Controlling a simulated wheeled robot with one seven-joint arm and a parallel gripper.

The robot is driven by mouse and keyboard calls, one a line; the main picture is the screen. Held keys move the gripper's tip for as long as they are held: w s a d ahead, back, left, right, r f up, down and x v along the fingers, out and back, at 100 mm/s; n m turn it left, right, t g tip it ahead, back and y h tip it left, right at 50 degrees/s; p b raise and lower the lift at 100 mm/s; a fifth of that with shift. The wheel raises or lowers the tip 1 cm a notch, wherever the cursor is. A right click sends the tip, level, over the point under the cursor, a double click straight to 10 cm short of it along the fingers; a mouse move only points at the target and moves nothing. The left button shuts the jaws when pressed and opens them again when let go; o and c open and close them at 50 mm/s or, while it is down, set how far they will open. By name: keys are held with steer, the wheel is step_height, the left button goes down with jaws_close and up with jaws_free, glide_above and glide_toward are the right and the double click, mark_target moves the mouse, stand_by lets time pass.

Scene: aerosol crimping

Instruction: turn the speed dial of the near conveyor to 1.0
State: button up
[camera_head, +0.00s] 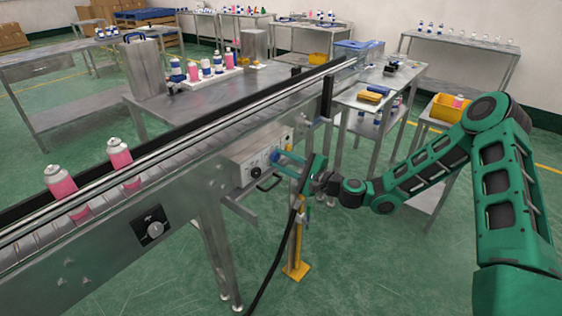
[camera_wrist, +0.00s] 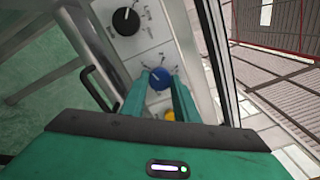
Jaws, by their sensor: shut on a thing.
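My gripper (camera_head: 285,160) is at the grey control box (camera_head: 243,160) on the side of the near conveyor (camera_head: 130,205). In the wrist view my gripper (camera_wrist: 160,84) has its two green fingers on either side of a blue dial (camera_wrist: 159,76), shut on it. The blue dial has a white pointer mark and scale marks around it; the numbers are too small to read. A black dial (camera_wrist: 126,21) with its own scale sits further up the panel. Another dial, silver on a black plate (camera_head: 154,229), is on the conveyor's side at lower left.
A yellow button (camera_wrist: 168,115) shows close to the fingers. A black handle (camera_wrist: 98,90) sticks out beside the panel. Pink cans (camera_head: 60,185) stand on the conveyor. A yellow post (camera_head: 296,240) and a black cable (camera_head: 272,262) are below my gripper. Open green floor lies to the right.

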steer(key=shift+w+d+f+n, duration=0.1)
steer(key=shift+d+n, duration=0.1)
steer(key=shift+n, duration=0.8)
steer(key=o, duration=1)
steer(key=shift+o, duration=0.3)
steer(key=shift+a, duration=0.1)
steer(key=v, duration=1.1)
